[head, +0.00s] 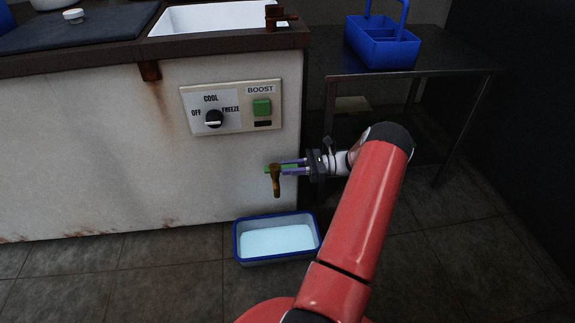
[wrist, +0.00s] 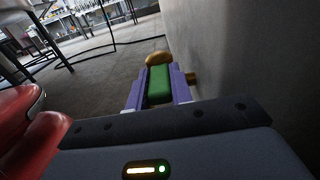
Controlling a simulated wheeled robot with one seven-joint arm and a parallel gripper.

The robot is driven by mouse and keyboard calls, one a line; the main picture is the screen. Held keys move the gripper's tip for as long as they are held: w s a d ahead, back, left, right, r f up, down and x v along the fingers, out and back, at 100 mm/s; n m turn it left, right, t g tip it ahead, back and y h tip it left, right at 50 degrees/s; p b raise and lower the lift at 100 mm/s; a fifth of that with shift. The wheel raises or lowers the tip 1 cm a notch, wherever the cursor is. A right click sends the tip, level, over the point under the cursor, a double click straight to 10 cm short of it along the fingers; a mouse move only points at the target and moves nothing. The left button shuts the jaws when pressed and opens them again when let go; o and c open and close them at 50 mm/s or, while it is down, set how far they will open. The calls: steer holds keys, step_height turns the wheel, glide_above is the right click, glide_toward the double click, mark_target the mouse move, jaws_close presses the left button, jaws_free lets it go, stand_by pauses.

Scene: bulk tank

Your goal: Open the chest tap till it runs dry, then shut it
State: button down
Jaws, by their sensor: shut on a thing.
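The chest tap (head: 276,182) is a brass-brown spout low on the front of the white chest (head: 120,150), near its right corner. Its green lever (wrist: 159,84) lies between the purple fingers of my gripper (head: 285,167), which is shut on it. In the wrist view my gripper (wrist: 158,90) has a finger along each side of the lever, with the brass tap body (wrist: 158,59) beyond. A blue-rimmed tray (head: 237,243) stands on the floor below the spout and holds pale liquid. I cannot make out a stream from the spout.
A control panel with an OFF, COOL, FREEZE knob (head: 213,119) and a green BOOST button (head: 262,107) is above the tap. A metal table (head: 440,68) with a blue caddy (head: 383,45) stands at right. Tiled floor is clear left of the tray.

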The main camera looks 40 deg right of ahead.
steer(key=shift+w+n+g, duration=0.15)
steer(key=shift+n+g, duration=0.15)
steer(key=shift+g, duration=0.1)
steer(key=c, duration=1.2)
jaws_free()
steer(key=shift+c, duration=0.2)
steer(key=shift+t, duration=0.3)
